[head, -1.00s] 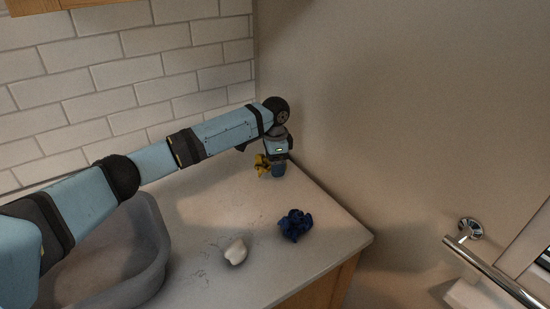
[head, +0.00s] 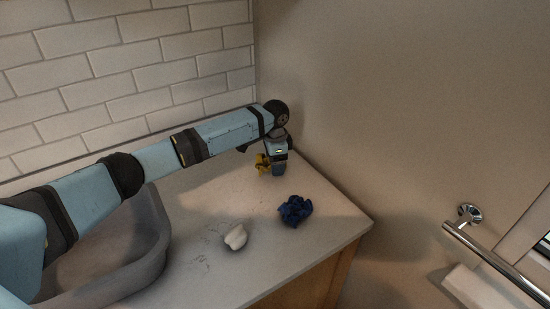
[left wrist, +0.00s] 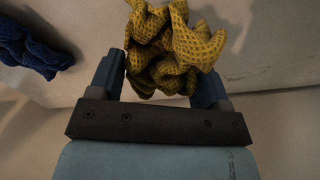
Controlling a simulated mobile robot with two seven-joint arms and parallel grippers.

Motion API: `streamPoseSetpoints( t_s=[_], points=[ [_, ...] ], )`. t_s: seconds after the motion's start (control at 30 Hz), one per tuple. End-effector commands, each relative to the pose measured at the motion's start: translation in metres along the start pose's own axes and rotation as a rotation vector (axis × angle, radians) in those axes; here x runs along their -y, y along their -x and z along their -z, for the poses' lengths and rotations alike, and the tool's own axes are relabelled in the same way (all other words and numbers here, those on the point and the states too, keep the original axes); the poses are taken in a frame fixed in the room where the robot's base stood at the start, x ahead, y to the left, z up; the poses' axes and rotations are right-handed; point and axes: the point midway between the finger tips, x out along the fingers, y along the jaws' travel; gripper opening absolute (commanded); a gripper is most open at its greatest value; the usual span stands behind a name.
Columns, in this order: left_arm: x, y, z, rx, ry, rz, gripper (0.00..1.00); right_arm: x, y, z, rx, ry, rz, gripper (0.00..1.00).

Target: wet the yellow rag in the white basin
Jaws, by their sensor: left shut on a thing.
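The yellow rag (head: 262,163) is a crumpled textured cloth at the back right of the counter, near the wall corner. It also fills the space between the fingers in the left wrist view (left wrist: 165,50). My left gripper (head: 272,167) is shut on the yellow rag, with a finger on each side of it. I cannot tell whether the rag still touches the counter. The basin (head: 160,250) is a grey-looking tub at the lower left, partly hidden behind my left arm. My right gripper is not in view.
A crumpled blue rag (head: 295,210) lies near the counter's right edge and shows in the left wrist view (left wrist: 32,52). A white lump (head: 235,237) lies left of it. Walls close off the back and right. A metal rail (head: 495,262) is at far right.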

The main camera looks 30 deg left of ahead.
Motion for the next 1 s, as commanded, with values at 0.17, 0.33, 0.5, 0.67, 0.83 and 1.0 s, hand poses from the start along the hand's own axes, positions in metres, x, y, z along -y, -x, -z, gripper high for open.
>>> streamPoseSetpoints(
  t_s=[0.17,0.33,0.5,0.67,0.83,1.0],
  points=[
    [0.000,-0.010,0.000,0.001,0.000,-0.001,0.64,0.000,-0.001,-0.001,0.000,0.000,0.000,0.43],
    [0.000,-0.018,0.000,0.000,0.000,-0.001,0.64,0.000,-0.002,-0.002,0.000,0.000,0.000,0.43],
    [0.000,-0.027,0.000,0.000,0.000,-0.001,0.64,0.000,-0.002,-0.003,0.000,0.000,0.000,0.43],
    [0.000,-0.033,0.000,0.001,0.000,-0.001,0.64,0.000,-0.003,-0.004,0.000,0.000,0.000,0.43],
    [0.000,-0.034,0.000,0.001,0.000,0.000,0.64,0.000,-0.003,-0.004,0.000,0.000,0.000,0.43],
    [0.000,-0.034,0.000,0.000,0.000,0.000,0.78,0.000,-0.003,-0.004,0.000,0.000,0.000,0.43]
  ],
)
